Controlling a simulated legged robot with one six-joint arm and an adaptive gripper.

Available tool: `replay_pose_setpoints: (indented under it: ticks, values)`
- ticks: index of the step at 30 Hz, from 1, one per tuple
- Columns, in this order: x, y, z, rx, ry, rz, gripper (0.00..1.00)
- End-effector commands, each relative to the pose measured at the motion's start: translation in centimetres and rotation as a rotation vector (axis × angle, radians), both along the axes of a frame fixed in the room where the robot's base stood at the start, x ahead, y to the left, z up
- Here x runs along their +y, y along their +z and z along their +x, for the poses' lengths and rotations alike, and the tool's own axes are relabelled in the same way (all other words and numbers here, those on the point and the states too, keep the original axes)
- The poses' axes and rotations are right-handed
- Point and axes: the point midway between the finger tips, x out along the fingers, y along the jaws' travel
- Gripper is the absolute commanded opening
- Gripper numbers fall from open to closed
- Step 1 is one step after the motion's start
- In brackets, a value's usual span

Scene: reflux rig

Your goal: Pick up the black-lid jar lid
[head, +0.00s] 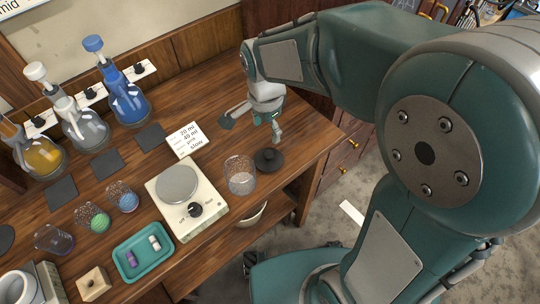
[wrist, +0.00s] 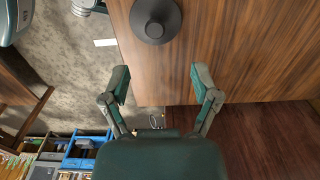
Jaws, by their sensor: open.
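The black jar lid (head: 268,159) lies flat on the wooden table near its right front edge, knob up. It also shows at the top of the wrist view (wrist: 155,20), beyond my fingertips and apart from them. My gripper (head: 252,121) is above the table, behind the lid in the head view. In the wrist view my gripper (wrist: 160,78) is open, with nothing between its two fingers. A clear glass jar (head: 240,176) stands uncovered just left of the lid.
Flasks (head: 128,103) stand at the back left. A teal tray (head: 143,252) is at the front. The table edge is close to the lid.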

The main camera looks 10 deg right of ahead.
Motion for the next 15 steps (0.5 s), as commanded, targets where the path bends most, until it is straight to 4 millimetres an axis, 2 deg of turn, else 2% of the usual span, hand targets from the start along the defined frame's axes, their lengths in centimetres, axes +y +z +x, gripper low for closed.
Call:
replay_pose_setpoints:
  ticks: [6,15]
  values:
    - [-0.4,-3.6,-0.1,0.005,0.000,0.002,0.79]
    - [-0.9,-6.6,-0.3,0.004,0.001,0.004,0.79]
